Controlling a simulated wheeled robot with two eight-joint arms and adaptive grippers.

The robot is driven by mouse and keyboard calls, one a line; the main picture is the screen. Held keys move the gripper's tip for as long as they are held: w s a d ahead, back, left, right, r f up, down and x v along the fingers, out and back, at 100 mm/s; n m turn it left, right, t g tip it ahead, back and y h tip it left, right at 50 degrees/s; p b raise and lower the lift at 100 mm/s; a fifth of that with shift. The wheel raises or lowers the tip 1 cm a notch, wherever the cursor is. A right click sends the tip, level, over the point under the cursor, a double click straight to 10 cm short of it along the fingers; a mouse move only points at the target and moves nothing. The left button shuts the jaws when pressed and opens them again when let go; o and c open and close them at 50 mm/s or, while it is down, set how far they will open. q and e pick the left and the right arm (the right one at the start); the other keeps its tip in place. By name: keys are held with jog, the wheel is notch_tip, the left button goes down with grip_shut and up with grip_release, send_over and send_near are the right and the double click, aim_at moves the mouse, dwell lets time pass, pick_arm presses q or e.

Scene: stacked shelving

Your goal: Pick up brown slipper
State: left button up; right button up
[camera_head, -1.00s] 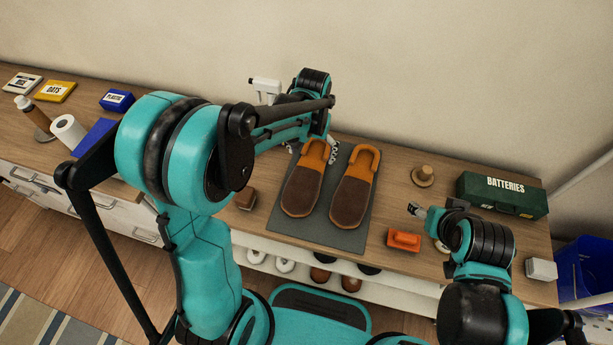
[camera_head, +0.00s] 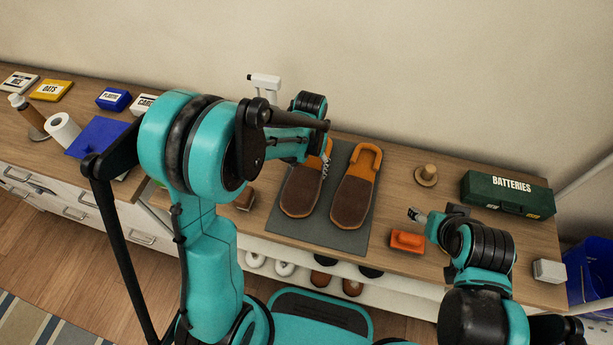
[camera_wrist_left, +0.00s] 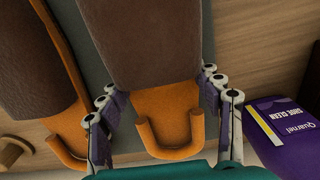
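Two brown slippers with orange heels lie side by side on a grey mat (camera_head: 345,238). The left brown slipper (camera_head: 298,192) has its heel end partly hidden by my left gripper (camera_head: 325,160). In the left wrist view my left gripper (camera_wrist_left: 163,106) is open, with its fingers on either side of this slipper's orange heel part (camera_wrist_left: 168,105); I cannot tell whether they touch it. The other slipper (camera_head: 351,198) lies to its right and shows at the left of the wrist view (camera_wrist_left: 35,60). My right gripper (camera_head: 414,214) is above the shelf's right part, away from the slippers; its opening is unclear.
An orange block (camera_head: 407,240), a wooden knob-like piece (camera_head: 427,174) and a green BATTERIES box (camera_head: 507,193) stand right of the mat. A brown brush-like block (camera_head: 245,199) is left of it. A purple shoe-clean package (camera_wrist_left: 285,135) is near the gripper in the wrist view.

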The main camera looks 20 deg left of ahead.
pick_arm(q)
jog(key=shift+c, duration=1.3)
jog(key=shift+r, duration=0.1)
